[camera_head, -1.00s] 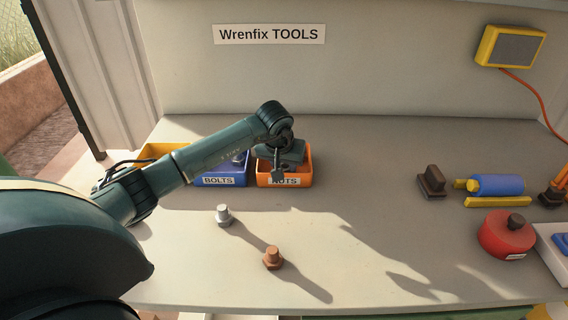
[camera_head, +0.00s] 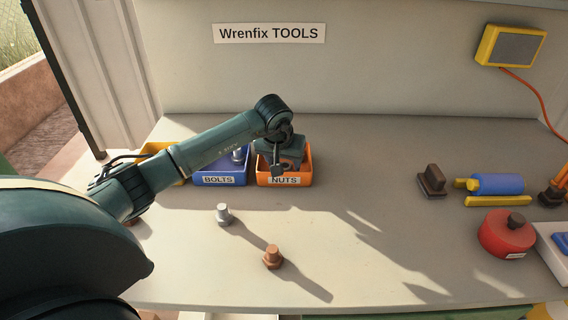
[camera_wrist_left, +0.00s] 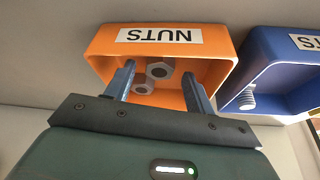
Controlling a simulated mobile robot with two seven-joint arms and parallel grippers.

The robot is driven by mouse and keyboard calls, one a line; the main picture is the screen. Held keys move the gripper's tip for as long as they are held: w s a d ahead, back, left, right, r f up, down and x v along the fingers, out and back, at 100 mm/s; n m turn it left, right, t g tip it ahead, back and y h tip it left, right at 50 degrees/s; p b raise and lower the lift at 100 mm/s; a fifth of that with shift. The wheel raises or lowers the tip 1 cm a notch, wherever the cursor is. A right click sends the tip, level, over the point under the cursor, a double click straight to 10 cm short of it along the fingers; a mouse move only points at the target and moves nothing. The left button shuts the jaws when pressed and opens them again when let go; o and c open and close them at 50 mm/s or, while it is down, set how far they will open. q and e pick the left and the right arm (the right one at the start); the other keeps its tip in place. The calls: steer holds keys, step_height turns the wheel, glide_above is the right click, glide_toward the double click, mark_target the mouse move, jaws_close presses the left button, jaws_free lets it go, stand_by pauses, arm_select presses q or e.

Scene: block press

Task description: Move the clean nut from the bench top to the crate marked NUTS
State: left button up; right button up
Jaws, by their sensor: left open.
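The orange crate marked NUTS (camera_head: 300,178) stands at the back of the bench top, and its label reads upside down in the left wrist view (camera_wrist_left: 218,75). My left gripper (camera_head: 278,170) is above this crate, open and empty. In the left wrist view its two blue-grey fingers (camera_wrist_left: 158,88) are spread apart. Between them, inside the crate, are two grey nuts, one (camera_wrist_left: 160,68) close to the other (camera_wrist_left: 143,88). I cannot tell how deep the fingertips reach. No clean nut shows clearly on the bench top. My right gripper is not in view.
A silver bolt (camera_head: 223,214) and a rusty bolt (camera_head: 272,257) stand on the bench. The blue BOLTS crate (camera_head: 219,180) adjoins the NUTS crate, with a yellow crate (camera_head: 160,149) farther left. A red round object (camera_head: 505,234) and tools sit right.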

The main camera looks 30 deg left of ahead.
arm_select(q)
steer(key=v, duration=1)
steer(key=shift+s+r, duration=0.25)
steer(key=shift+r, duration=0.05)
steer(key=shift+d, duration=0.15)
